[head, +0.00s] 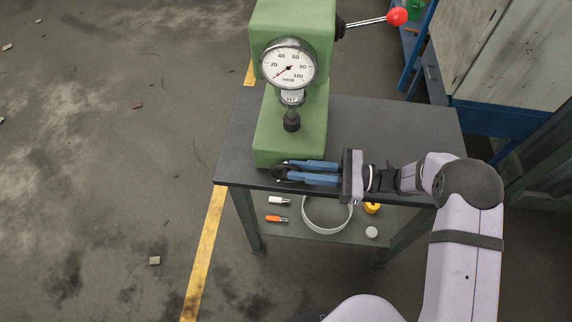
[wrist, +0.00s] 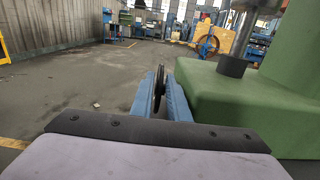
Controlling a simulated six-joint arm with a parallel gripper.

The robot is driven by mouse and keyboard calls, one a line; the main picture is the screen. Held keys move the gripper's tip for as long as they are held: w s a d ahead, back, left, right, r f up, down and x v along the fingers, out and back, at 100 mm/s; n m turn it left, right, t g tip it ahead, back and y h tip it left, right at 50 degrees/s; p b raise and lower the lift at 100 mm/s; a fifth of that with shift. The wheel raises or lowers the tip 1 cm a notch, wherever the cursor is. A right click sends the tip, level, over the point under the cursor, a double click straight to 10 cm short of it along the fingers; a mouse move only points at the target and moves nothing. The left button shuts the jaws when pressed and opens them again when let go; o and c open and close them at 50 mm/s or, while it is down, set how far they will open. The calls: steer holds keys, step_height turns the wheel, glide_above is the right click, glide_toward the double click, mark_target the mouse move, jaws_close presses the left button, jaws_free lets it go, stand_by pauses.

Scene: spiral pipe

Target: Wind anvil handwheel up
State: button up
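The dark handwheel (head: 278,173) is low at the front of the green hardness tester (head: 288,140). My gripper (head: 292,171) reaches it from the right with two blue fingers. In the wrist view, the wheel (wrist: 159,88) shows nearly edge-on, upright, between the blue fingers of my gripper (wrist: 162,92). The fingers are close around the wheel, one on each side; I cannot tell whether both press on it. Part of the wheel is hidden by the fingers. The dark anvil (head: 292,122) stands above the base, below the dial gauge (head: 289,66).
The tester stands on a dark table (head: 385,135). A red-knobbed lever (head: 397,16) sticks out to its upper right. The lower shelf holds a grey ring (head: 328,222), an orange-handled tool (head: 275,218) and small parts. Floor left of the table is mostly clear.

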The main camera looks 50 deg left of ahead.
mark_target(272, 167)
steer(key=shift+p+x, duration=0.55)
steer(key=shift+x, duration=1.35)
jaws_close()
steer(key=shift+f, duration=0.1)
steer(key=shift+f+b, duration=0.2)
steer(key=shift+b, duration=0.95)
steer(key=shift+w+d+r+g+y+b, duration=0.1)
steer(key=shift+r+g+y+b, duration=0.05)
steer(key=shift+g+y+b, duration=0.35)
steer(key=shift+r, duration=0.1)
